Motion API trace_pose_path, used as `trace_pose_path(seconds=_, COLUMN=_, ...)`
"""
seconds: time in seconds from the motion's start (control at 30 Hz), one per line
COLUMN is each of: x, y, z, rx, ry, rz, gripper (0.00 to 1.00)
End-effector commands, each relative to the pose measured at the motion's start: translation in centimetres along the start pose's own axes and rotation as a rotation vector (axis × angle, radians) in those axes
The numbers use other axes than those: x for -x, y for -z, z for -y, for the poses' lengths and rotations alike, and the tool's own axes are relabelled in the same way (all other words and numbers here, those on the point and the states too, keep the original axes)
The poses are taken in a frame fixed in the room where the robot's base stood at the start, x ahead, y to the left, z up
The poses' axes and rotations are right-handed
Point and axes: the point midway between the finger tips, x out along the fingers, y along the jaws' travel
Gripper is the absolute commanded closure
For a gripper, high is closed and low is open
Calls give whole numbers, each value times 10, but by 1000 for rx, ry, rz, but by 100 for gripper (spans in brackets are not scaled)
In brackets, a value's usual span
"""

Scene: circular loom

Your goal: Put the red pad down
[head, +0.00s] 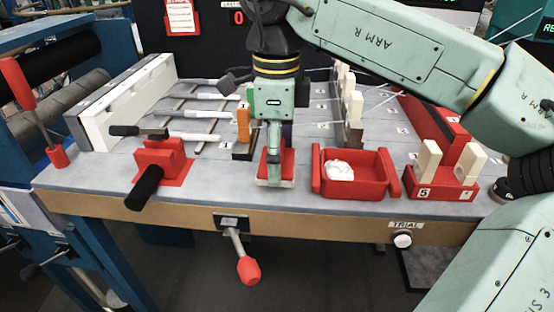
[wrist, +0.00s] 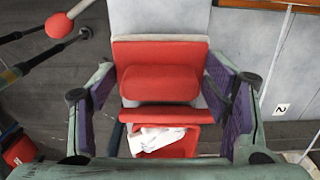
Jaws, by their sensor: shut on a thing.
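The red pad (head: 288,164) is at the front of the grey table, left of the red tray, with a pale layer along its lower edge. My gripper (head: 274,150) points straight down over it. In the wrist view the red pad (wrist: 160,84) has a raised red block in its middle. My gripper's purple-lined fingers (wrist: 162,95) stand on both sides of that block and are shut on it. The pad looks level and at or very near the table top; I cannot tell whether it touches.
The red tray (head: 352,193) with a white cloth (head: 339,171) stands close on the right. A red clamp with a black handle (head: 145,187) is on the left. An orange-and-black piece (head: 243,122) stands just behind left. A red block with pale pegs (head: 440,187) is far right.

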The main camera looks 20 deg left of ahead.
Motion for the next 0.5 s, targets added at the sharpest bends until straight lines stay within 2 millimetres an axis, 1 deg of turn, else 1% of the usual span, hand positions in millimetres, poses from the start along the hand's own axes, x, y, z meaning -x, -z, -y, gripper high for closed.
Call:
trace_pose_path(seconds=0.03, x=-9, y=0, z=-2, rx=3, ry=-4, rz=0, gripper=64)
trace_pose_path(seconds=0.1, x=-19, y=0, z=-2, rx=2, ry=-3, rz=0, gripper=64)
trace_pose_path(seconds=0.17, x=-24, y=0, z=-2, rx=2, ry=-2, rz=0, gripper=64)
trace_pose_path(seconds=0.5, x=-30, y=0, z=-2, rx=1, ry=-1, rz=1, gripper=64)
